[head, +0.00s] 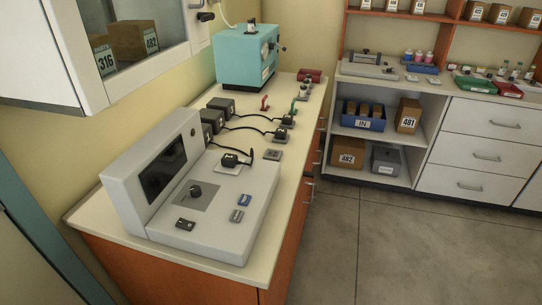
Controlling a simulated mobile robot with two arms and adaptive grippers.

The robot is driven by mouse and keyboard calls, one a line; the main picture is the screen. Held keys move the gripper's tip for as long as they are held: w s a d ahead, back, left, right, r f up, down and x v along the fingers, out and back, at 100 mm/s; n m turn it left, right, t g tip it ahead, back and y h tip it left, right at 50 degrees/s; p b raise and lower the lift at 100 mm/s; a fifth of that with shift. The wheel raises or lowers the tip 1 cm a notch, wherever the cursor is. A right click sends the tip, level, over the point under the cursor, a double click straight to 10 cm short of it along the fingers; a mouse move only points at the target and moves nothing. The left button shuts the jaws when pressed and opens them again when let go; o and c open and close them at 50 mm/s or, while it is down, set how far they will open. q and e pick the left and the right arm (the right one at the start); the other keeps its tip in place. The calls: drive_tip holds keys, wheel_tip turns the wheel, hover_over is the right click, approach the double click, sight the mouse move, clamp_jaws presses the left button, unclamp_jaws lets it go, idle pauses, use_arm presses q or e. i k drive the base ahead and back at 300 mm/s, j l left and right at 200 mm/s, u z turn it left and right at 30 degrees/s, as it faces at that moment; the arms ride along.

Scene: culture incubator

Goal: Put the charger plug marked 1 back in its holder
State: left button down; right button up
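Three black charger plugs with cables show on the left bench. The nearest plug (231,159) lies at the back of the grey console, its cable curving from a black box. The middle plug (281,135) and the far plug (287,122) sit near the bench's right edge, each on a cable from a black box. A small grey square block (272,154) lies near the nearest plug; I cannot tell whether it is a holder. The number marks on the plugs are too small to read. Neither of my grippers is in view.
The grey console (215,225) fills the bench's near end. A teal machine (245,57) stands at the far end. A wall cabinet (105,50) hangs at the upper left. Shelves and drawers (484,155) line the back right. The floor (390,235) is clear.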

sight(229, 160)
drive_tip(key=u, duration=0.3)
drive_tip(key=i+l+u, duration=0.15)
drive_tip(key=l+u, duration=0.25)
drive_tip(key=l, duration=0.2)
drive_tip(key=l+u, duration=0.4)
drive_tip(key=l, duration=0.25)
drive_tip(key=l+u, duration=0.1)
drive_tip(key=l, duration=1.3)
